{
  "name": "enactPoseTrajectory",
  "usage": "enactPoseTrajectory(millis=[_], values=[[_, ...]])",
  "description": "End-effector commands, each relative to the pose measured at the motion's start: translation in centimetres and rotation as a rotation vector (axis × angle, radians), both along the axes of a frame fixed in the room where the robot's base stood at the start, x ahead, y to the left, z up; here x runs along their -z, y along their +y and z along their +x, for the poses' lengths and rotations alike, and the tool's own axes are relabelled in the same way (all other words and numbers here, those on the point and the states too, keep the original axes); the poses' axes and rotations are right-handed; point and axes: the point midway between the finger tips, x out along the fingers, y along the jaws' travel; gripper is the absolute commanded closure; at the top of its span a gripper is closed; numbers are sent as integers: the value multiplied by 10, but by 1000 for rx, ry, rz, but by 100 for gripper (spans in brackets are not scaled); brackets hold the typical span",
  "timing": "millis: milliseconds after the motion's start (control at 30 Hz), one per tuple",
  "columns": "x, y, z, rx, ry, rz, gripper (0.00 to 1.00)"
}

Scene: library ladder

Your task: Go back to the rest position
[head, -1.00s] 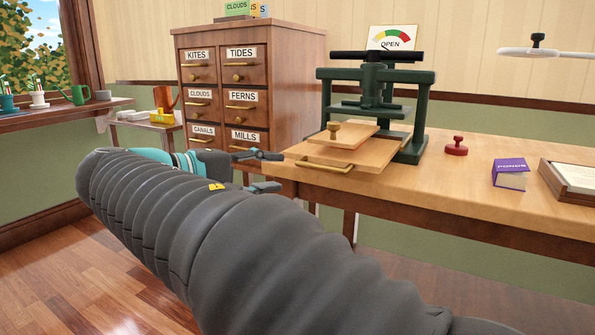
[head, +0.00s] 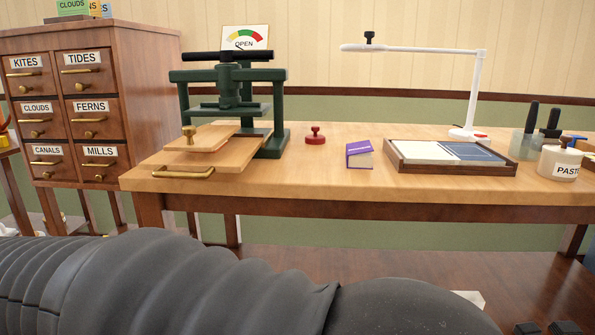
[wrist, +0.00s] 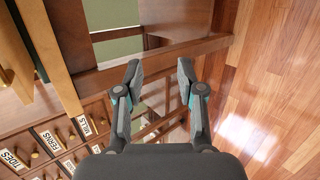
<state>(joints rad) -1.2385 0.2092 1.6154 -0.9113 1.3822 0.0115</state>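My gripper (wrist: 159,82) shows in the wrist view with its two fingers apart and nothing between them. Beyond the fingers are the wooden table legs and rails and the plank floor. The green book press (head: 232,105) stands on the table (head: 330,182), apart from my arm. A board with a brass handle (head: 182,174) sticks out at the front of the press.
A card-drawer cabinet (head: 150,95) stands left of the table; its labelled drawers (wrist: 62,140) show in the wrist view. On the table are a red stamp (head: 315,136), a purple book (head: 359,154), a framed tray (head: 450,169), a white lamp (head: 472,95) and a paste jar (head: 560,162).

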Motion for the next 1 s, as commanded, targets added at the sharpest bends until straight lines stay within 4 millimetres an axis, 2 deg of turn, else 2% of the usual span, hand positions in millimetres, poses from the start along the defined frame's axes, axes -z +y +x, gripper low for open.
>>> enactPoseTrajectory(millis=[33,200,400,600,1000], values=[[7,-21,1,22,58,30,62],[35,-90,-3,127,245,176,62],[49,-180,-18,327,395,411,62],[52,-254,-39,540,442,649,62],[39,-371,-87,925,317,1004,62]])
